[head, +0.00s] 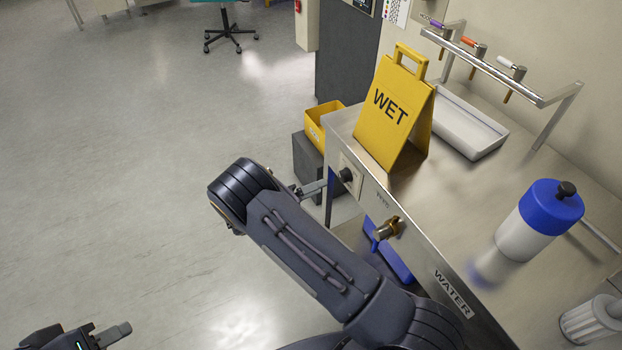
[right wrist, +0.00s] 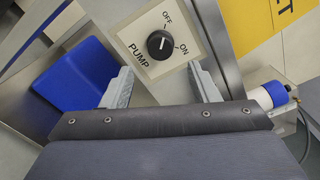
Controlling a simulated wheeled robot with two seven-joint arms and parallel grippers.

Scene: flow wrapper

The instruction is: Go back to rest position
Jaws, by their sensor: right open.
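My right gripper (head: 316,188) is in front of the metal bench's front panel, close to the black pump knob (head: 346,174). In the right wrist view its two fingers (right wrist: 162,86) are apart with nothing between their tips. The pump knob (right wrist: 161,45) sits beyond the fingertips on a cream plate marked PUMP, OFF and ON. Whether a finger touches it I cannot tell, and its exact setting is hard to read. My left gripper (head: 112,334) shows only in part at the bottom left corner, over the floor, away from the bench.
The metal bench (head: 470,200) carries a yellow WET sign (head: 384,112), a white tray (head: 465,128) and a blue-capped bottle (head: 538,222). A brass valve (head: 388,229) juts from its front. A yellow bin (head: 322,122) stands beyond. The floor at left is clear.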

